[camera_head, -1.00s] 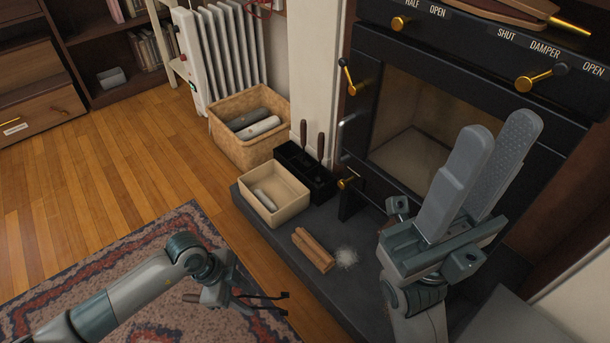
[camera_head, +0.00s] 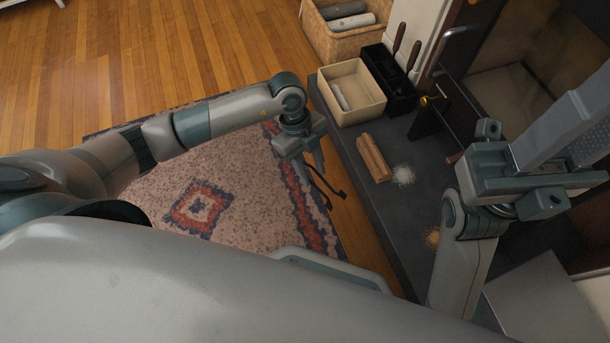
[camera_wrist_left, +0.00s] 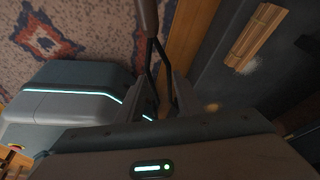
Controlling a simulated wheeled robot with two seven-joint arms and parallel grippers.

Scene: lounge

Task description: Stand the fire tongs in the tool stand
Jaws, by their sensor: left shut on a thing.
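The fire tongs (camera_head: 326,184) are thin and dark, with a handle end (camera_wrist_left: 148,16) showing in the left wrist view. My left gripper (camera_head: 308,160) is shut on them and holds them over the rug's edge, beside the hearth. The tool stand (camera_head: 389,78) is a black open box on the hearth, beyond and to the right of my left gripper. Dark-handled tools stand up in it. My right gripper (camera_head: 578,135) is open and empty at the right edge, its tips cut off by the frame.
A cream bin (camera_head: 357,108) stands beside the tool stand, and a wicker basket (camera_head: 341,46) with logs stands behind. A kindling bundle (camera_head: 373,158) and a pale ash patch (camera_head: 403,175) lie on the dark hearth (camera_head: 385,215). The stove (camera_head: 470,125) rises on the right.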

